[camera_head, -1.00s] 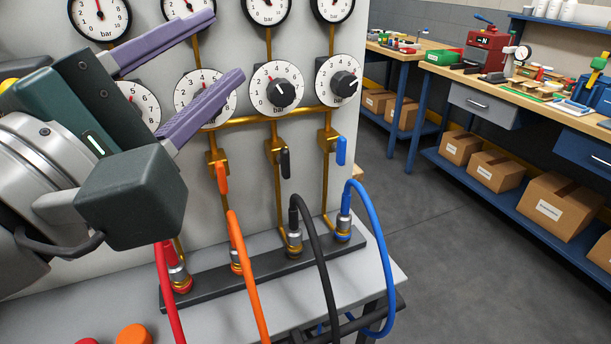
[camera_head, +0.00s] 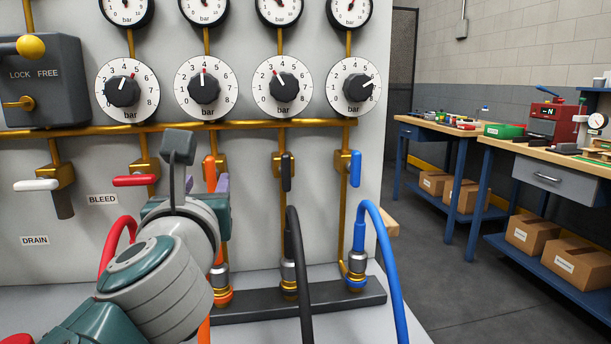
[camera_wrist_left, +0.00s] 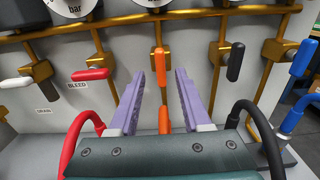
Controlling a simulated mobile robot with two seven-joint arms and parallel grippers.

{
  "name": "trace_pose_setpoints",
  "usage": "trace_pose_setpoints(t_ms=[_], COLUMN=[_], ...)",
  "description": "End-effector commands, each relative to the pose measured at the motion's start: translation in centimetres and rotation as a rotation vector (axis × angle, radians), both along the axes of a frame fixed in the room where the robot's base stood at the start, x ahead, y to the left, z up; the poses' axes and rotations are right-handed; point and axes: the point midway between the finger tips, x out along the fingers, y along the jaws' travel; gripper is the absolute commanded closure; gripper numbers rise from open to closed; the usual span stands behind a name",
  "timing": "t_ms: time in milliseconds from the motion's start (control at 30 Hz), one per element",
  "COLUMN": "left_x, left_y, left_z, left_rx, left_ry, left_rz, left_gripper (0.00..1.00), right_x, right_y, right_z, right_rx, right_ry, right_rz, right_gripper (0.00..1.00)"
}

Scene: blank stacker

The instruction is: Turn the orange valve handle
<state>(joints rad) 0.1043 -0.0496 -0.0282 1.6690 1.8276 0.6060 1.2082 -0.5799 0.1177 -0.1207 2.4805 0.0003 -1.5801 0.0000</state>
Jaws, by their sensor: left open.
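The orange valve handle (camera_head: 210,172) stands upright on its brass valve, below the second round dial from the left in the head view. My left arm hides part of the area under it. In the left wrist view the orange handle (camera_wrist_left: 159,66) appears centred between the tips of the two purple fingers. My left gripper (camera_wrist_left: 161,78) is open and empty, pointing at the panel. I cannot tell whether the handle lies between the fingertips or just beyond them; no finger visibly touches it. In the head view only a bit of purple finger shows. My right gripper is not in view.
A horizontal red handle (camera_head: 134,180) is left of the orange one, and an upright black handle (camera_head: 286,172) is right of it. A blue handle (camera_head: 355,168) is farther right. Black (camera_head: 300,260) and blue (camera_head: 385,250) hoses loop out in front of the panel.

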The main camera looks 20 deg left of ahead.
Motion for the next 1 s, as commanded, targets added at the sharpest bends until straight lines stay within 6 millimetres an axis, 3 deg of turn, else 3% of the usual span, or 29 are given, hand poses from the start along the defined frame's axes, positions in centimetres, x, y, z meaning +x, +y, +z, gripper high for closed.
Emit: trace_pose_setpoints(t_ms=[200, 567, 1000], left_x=[2.6, 3.1, 3.0], left_y=[1.5, 1.9, 1.9], left_z=[0.0, 0.0, 0.0], left_rx=[0.003, 0.001, 0.002], left_ry=[-0.001, 0.001, 0.001], left_rz=[-0.001, -0.001, -0.001], left_gripper=[0.52, 0.52, 1.0], right_x=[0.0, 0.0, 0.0], right_y=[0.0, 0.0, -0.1], right_z=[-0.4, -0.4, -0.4], right_rx=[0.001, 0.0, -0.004], right_ry=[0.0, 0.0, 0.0], right_rz=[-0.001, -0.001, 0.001], right_gripper=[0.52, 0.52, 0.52])
